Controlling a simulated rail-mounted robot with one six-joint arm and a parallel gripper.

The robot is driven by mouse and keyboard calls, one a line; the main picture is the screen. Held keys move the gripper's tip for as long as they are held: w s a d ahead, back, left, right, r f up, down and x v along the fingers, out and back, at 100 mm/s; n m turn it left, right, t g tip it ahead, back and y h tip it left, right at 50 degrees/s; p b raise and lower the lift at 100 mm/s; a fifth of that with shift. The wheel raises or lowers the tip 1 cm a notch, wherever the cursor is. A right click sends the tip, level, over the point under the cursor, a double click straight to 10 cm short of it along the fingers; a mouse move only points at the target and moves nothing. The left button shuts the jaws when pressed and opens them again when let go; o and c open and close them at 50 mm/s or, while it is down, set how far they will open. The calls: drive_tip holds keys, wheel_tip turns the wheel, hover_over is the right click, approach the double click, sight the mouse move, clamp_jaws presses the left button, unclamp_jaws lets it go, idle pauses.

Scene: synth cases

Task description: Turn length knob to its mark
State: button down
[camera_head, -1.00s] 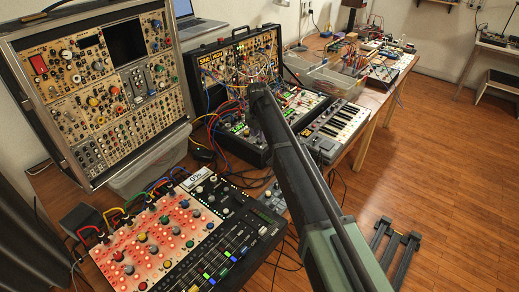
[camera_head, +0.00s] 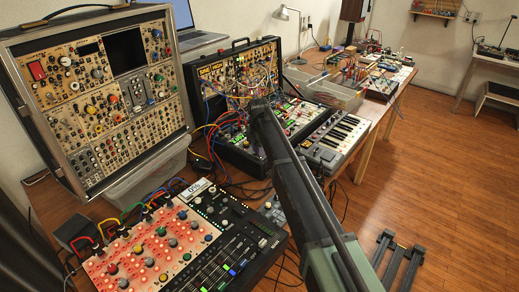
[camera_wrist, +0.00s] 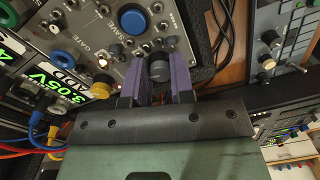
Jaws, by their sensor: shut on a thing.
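In the wrist view, my gripper (camera_wrist: 158,72) has its two purple fingers closed on the sides of a small dark knob (camera_wrist: 158,62). The knob sits on a light module panel (camera_wrist: 100,22), below and right of a large blue knob (camera_wrist: 132,20). I cannot read a length label or see a mark beside the held knob; the fingers cover part of it. In the head view, my arm reaches down to the open black synth case (camera_head: 228,158) in the middle of the table, and the arm's end hides the knob and fingers.
Blue, red and yellow cables (camera_wrist: 42,138) hang close left of the gripper. Other knobs crowd the panel. A small keyboard (camera_head: 332,140) stands right of the case, a red-lit mixer (camera_head: 150,262) in front left, and a tall module case (camera_head: 105,100) at the left.

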drive_tip(key=c, duration=1.3)
unclamp_jaws()
drive_tip(key=shift+o, duration=0.2)
wheel_tip(320, 180, up, 11)
drive_tip(key=p, duration=1.1)
drive_tip(key=shift+a, duration=0.15)
drive_tip(key=shift+w+f, duration=0.1)
drive_tip(key=shift+f, duration=0.05)
